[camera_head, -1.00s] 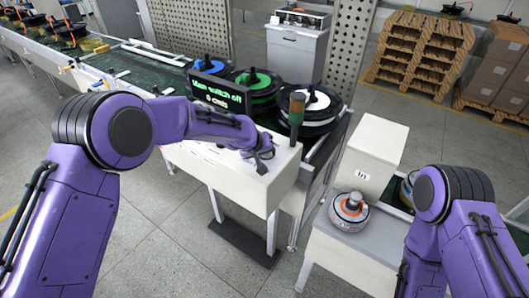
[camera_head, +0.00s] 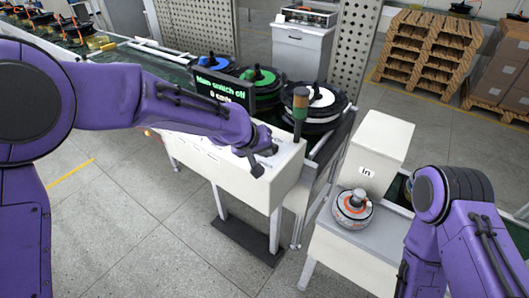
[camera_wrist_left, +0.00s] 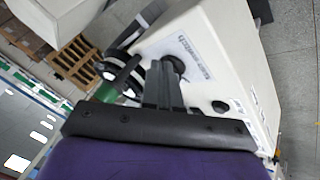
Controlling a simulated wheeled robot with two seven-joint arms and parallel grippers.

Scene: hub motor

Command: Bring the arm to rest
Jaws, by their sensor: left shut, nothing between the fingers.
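My left arm (camera_head: 150,95) reaches in from the left in the head view, bent over the white control box. My left gripper (camera_head: 258,163) is shut and empty, just above the front right part of the box top. In the left wrist view the gripper's closed fingers (camera_wrist_left: 163,88) point at a dark round knob (camera_wrist_left: 173,64) on the white panel; whether they touch it cannot be told. My right arm (camera_head: 455,225) is folded at the lower right; its gripper is out of view.
The white control box (camera_head: 240,185) carries a black screen (camera_head: 220,88) with green text and a signal post (camera_head: 300,105). Motor hubs with blue, green and white (camera_head: 313,97) centres stand behind. A hub with an orange top (camera_head: 352,208) sits by the "In" box (camera_head: 370,160).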

